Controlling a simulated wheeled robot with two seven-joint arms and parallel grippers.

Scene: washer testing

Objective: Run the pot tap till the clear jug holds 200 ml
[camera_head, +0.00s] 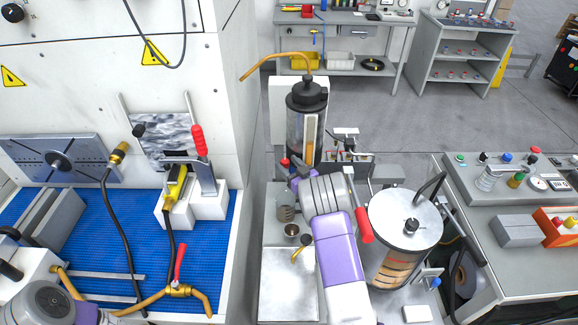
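A large metal pot (405,218) with a flat lid and black knob stands right of centre. Orange-brown bands show low on its front. A blue-handled fitting (431,275), possibly its tap, sits at its lower right. I cannot pick out a clear jug with certainty. A clear upright cylinder (294,128) with a black top and amber contents stands behind my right arm. My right gripper (299,180) is in front of that cylinder's base, mostly hidden by my wrist; its fingers cannot be made out. Only a piece of my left arm shows at bottom left; its gripper is out of frame.
A red handle (365,226) stands between my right wrist and the pot. Small metal cups (286,213) sit left of my arm. A blue-matted washer bench (85,240) with hoses is at left. A control console (520,178) is at right. Grey floor lies behind.

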